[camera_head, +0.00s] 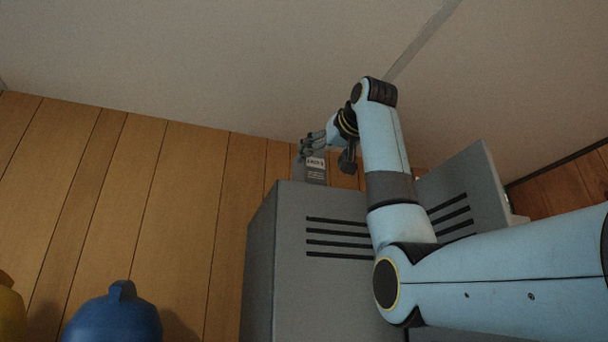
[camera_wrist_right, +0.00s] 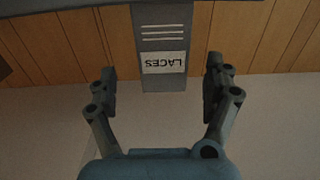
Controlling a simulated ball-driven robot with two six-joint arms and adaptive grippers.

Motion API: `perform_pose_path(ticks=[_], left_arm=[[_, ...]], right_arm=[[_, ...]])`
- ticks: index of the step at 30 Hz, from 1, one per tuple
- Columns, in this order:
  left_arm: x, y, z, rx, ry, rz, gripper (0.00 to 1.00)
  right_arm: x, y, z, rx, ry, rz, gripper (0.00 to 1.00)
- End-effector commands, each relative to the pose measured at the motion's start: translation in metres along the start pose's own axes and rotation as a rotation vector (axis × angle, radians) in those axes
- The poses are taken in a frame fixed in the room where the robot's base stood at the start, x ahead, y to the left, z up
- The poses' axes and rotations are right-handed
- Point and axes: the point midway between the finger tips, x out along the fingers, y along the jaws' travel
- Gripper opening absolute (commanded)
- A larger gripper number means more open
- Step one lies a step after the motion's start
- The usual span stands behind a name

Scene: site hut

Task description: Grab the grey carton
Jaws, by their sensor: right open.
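My right gripper (camera_head: 308,150) is at the carton's upper part in the head view. In the wrist view my right gripper (camera_wrist_right: 160,92) is open, with one finger on each side of the carton's end and a gap on both sides. My left gripper is not in view.
The grey locker (camera_head: 290,275) has dark vent slots, and a grey panel (camera_head: 470,200) with similar slots stands at its right. A blue helmet-like object (camera_head: 115,315) and a yellow object (camera_head: 10,308) are at lower left. A wood-plank wall (camera_head: 150,200) is behind.

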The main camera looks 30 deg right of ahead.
Motion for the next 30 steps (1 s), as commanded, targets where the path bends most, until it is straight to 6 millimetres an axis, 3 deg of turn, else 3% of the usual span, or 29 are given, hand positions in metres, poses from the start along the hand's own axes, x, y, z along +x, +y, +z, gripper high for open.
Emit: perform_pose_path(ticks=[6,9,20,28,30], left_arm=[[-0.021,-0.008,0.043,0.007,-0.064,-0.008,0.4],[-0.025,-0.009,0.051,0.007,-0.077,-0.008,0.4],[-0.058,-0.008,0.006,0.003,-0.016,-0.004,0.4],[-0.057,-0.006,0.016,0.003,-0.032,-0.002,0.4],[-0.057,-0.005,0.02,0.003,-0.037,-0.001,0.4]], right_arm=[[0.031,-0.001,-0.001,0.0,-0.003,0.0,0.85],[0.038,-0.001,-0.001,0.0,-0.003,0.0,0.85],[0.083,-0.005,-0.003,-0.001,-0.003,-0.001,0.85],[0.086,-0.005,0.0,-0.001,-0.001,-0.001,0.85],[0.086,-0.005,0.0,-0.001,-0.002,-0.001,0.75]])
